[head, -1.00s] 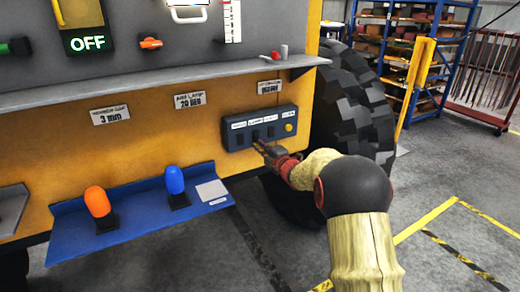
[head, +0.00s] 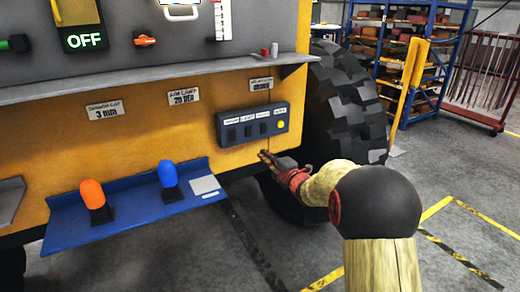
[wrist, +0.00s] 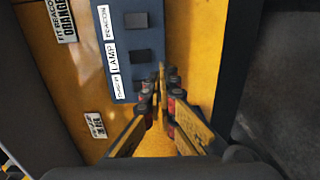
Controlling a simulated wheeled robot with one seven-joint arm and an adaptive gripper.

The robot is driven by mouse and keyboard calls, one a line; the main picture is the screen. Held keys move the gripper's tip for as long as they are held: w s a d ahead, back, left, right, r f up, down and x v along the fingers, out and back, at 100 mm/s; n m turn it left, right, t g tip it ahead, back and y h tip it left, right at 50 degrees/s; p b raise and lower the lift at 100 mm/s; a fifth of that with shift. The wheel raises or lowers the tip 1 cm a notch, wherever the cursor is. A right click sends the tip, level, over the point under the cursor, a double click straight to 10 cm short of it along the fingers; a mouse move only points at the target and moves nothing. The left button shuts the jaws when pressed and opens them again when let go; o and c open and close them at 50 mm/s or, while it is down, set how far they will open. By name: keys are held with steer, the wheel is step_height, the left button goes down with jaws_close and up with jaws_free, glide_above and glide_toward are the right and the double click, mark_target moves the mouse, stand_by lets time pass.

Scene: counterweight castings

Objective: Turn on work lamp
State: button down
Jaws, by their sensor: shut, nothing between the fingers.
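The dark blue switch panel (head: 252,126) is on the yellow side wall, with a row of dark switches under white labels and a yellow button at its right end. In the wrist view, the panel (wrist: 124,40) shows a LAMP label (wrist: 114,59) beside a dark switch (wrist: 140,56), and a BEACON label beside another switch. My gripper (head: 267,156) is shut and empty, just below the panel in the head view. In the wrist view, the closed fingertips (wrist: 160,80) overlap the panel's edge and partly hide it. Contact is unclear. I cannot identify the work lamp itself.
A blue ledge (head: 130,208) with an orange beacon (head: 93,195) and a blue beacon (head: 168,175) is to the left. A grey shelf (head: 150,84) juts out above the panel. A large tyre (head: 345,105) stands close on the right. A lit OFF sign (head: 84,41) is upper left.

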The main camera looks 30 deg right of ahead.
steer(key=s, duration=0.2)
steer(key=shift+s+f, duration=0.3)
steer(key=shift+s, duration=0.1)
